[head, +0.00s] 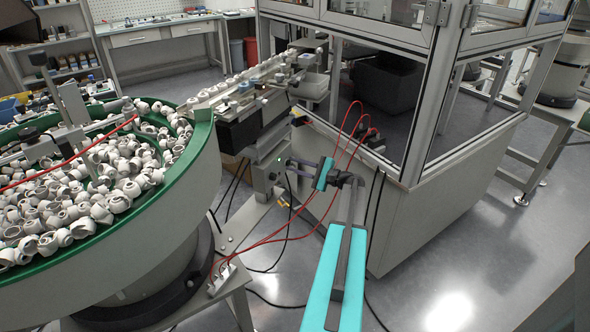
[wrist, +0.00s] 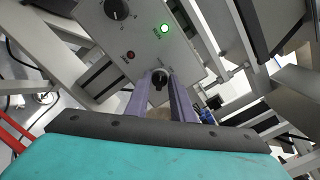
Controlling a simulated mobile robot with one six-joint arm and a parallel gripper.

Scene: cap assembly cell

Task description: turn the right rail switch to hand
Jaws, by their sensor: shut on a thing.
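In the wrist view a grey control panel (wrist: 147,35) carries a small black rail switch (wrist: 159,76) at its lower edge. My gripper (wrist: 161,82) has its two long fingers shut on this switch, one finger on each side. The fingers hide part of the switch, and I cannot tell which setting it points to. In the head view my gripper (head: 285,161) reaches left to the grey control box (head: 262,178) under the feed rail. The switch itself is too small to make out there.
The panel also has a larger black knob (wrist: 117,9), a lit green lamp (wrist: 165,28) and a red button or lamp (wrist: 130,54). A bowl feeder with a green rim (head: 205,135) full of white caps stands at left. Red hoses (head: 290,237) hang below. A glazed enclosure (head: 400,100) stands at right.

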